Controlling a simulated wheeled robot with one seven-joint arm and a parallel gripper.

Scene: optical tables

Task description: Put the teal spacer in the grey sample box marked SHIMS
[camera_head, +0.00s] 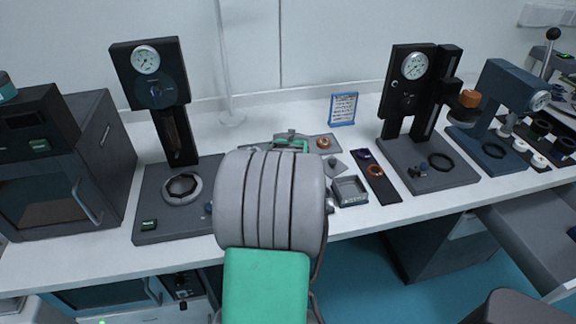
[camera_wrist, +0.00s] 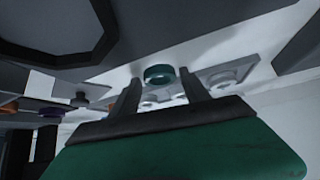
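The teal spacer (camera_wrist: 160,74) is a small ring in the wrist view, lying on a pale surface just beyond my fingertips. My gripper (camera_wrist: 162,88) is open, with one dark finger on each side of the line to the ring. A gap shows between the fingers, and nothing is held. A small open grey box (camera_head: 350,191) stands on the bench right of my arm. I cannot read any mark on it.
A dark strip with rings (camera_head: 376,177) lies right of the box. Gauge stands rise at left (camera_head: 152,75) and right (camera_head: 412,75). A blue-framed sign (camera_head: 343,108) stands behind. A drawer (camera_head: 535,240) is open at right. The bench's front edge runs below the box.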

